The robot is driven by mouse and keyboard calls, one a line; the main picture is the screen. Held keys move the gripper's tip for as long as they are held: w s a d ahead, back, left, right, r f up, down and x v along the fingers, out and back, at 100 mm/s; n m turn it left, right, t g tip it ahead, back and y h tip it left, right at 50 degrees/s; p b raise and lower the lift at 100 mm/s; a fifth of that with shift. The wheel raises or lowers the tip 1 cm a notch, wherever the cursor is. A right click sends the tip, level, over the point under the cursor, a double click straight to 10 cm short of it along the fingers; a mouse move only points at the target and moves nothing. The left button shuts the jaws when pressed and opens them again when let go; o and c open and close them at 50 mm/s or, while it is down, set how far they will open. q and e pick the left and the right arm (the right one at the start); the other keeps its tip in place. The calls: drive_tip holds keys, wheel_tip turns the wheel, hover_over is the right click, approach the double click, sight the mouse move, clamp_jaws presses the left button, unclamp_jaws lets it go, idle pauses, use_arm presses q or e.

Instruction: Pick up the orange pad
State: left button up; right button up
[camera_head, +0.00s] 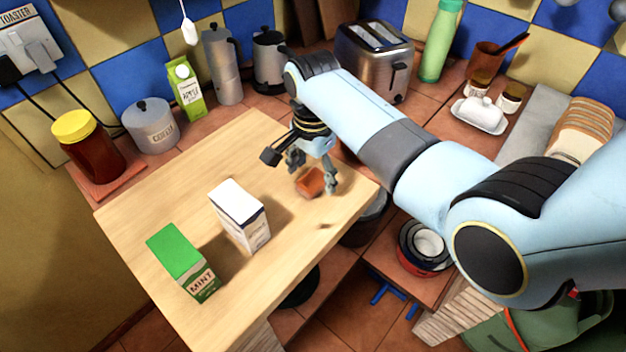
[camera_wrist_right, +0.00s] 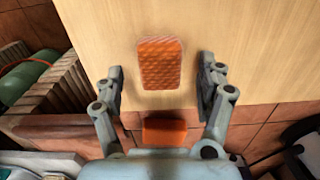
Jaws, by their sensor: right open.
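The orange pad (camera_head: 309,182) lies on the light wooden board near its right side, partly hidden by my right gripper in the head view. In the right wrist view the orange pad (camera_wrist_right: 160,66) is a rounded rectangle with a textured face. My right gripper (camera_head: 313,177) is open above the pad, pointing down. In the wrist view its two fingers (camera_wrist_right: 160,82) stand apart on either side, with bare wood showing between each finger and the pad. My left gripper is not in view.
A white carton (camera_head: 241,218) and a green mint carton (camera_head: 183,263) stand on the wooden board (camera_head: 150,205). A second orange block (camera_wrist_right: 165,131) shows between the finger bases in the wrist view; I cannot tell where it rests. A toaster (camera_head: 375,60) stands behind.

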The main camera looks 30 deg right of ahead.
wheel_tip(320, 180, down, 2)
drive_tip(key=shift+f, duration=0.1)
drive_tip(key=c, duration=1)
drive_tip(key=shift+c, duration=0.2)
drive_tip(key=shift+r, duration=0.4)
drive_tip(key=r, duration=0.2)
drive_tip(key=d+r, duration=0.1)
drive_tip(key=r, duration=0.1)
drive_tip(key=shift+s, duration=0.3)
drive_tip(key=s+d+r, duration=0.6)
drive_tip(key=s+d, duration=0.1)
drive_tip(key=shift+d+r, duration=0.15)
drive_tip(key=shift+d, duration=0.2)
